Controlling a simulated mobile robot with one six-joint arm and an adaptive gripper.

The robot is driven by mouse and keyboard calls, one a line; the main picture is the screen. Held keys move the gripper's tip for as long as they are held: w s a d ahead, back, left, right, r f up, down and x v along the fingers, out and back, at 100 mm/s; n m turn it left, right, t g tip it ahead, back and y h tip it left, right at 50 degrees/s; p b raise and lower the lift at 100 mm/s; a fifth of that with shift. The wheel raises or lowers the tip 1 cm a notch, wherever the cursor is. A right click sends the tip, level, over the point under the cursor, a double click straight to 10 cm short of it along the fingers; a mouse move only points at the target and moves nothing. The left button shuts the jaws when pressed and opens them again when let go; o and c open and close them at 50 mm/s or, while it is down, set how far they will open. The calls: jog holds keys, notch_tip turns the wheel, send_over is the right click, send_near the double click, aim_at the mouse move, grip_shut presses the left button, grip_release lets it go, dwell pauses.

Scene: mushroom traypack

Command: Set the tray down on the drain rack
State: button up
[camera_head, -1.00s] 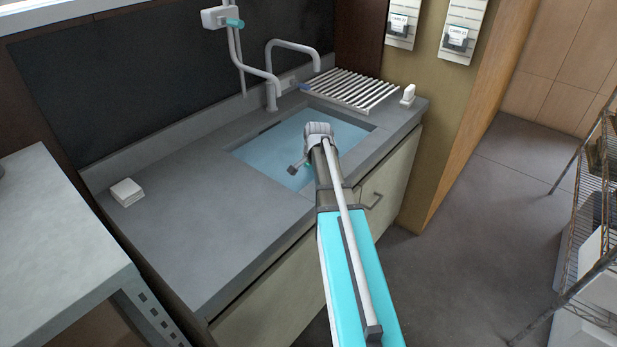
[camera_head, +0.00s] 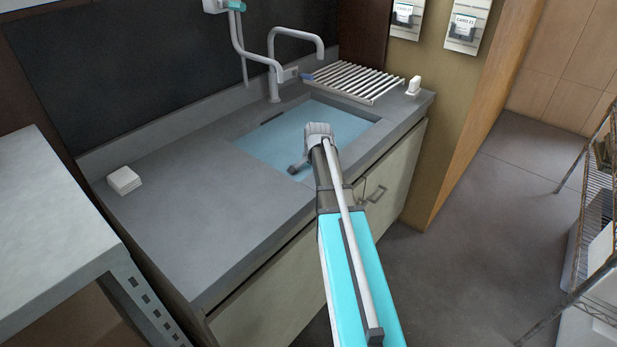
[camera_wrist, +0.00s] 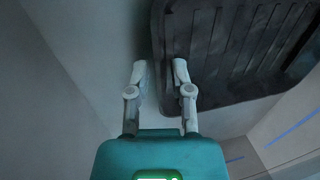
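The drain rack (camera_head: 352,82), a set of pale parallel bars, lies behind the sink at the back right of the counter; its bars are bare. In the wrist view a dark ribbed tray (camera_wrist: 215,103) fills the upper right. My gripper (camera_wrist: 159,71) has its two fingers apart, one on each side of the tray's left edge. I see no clear contact with the tray.
The sink (camera_head: 262,150) holds bluish water. A faucet (camera_head: 274,75) stands behind it. A white block (camera_head: 124,180) sits at the counter's left, and a small white item (camera_head: 414,85) beside the rack. The left counter is mostly clear. A wire shelf (camera_head: 590,230) stands at right.

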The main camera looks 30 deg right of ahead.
grip_shut()
jog(key=shift+r, duration=0.15)
jog(key=shift+r+p, duration=3.4)
jog(key=shift+p, duration=0.15)
